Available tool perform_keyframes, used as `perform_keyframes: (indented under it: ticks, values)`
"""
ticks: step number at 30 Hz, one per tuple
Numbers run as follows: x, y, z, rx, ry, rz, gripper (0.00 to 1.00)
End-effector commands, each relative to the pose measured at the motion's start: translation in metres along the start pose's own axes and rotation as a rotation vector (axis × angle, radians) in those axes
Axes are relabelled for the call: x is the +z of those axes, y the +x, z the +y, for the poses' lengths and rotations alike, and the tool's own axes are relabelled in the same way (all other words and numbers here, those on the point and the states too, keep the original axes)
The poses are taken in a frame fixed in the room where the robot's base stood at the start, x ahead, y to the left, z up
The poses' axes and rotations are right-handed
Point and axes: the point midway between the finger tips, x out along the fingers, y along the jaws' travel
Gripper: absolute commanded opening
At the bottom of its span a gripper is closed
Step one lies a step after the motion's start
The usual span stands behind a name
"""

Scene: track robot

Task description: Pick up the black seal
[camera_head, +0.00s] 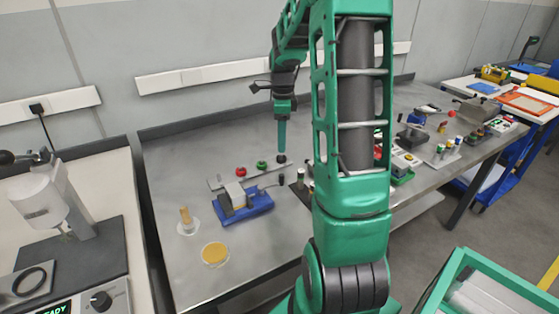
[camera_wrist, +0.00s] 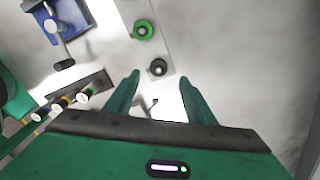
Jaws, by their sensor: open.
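The black seal (camera_head: 282,158) is a small dark ring at the right end of a pale strip (camera_head: 216,183) on the grey workbench. In the wrist view the black seal (camera_wrist: 158,68) lies just ahead of the gap between my fingertips, roughly centred. My gripper (camera_head: 282,150) points down above that end of the strip. In the wrist view my gripper (camera_wrist: 160,77) is open, with a finger on each side and no seal held. The height left between fingertips and seal is hard to tell.
A green seal (camera_wrist: 143,29) and a red seal (camera_head: 241,171) sit along the same strip. A blue fixture (camera_head: 247,209) stands in front of it. A yellow dish (camera_head: 215,254) is near the front edge. Several small items (camera_wrist: 83,97) stand left of my fingers.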

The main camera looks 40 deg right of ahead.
Motion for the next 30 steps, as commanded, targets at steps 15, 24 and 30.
perform_keyframes:
  ticks: [15, 24, 30]
  values:
    - [0.003, 0.053, 0.003, 0.002, -0.002, 0.000, 0.50]
    - [0.003, 0.060, 0.003, 0.000, -0.002, 0.000, 0.50]
    - [0.003, 0.059, 0.002, 0.000, -0.002, 0.000, 0.12]
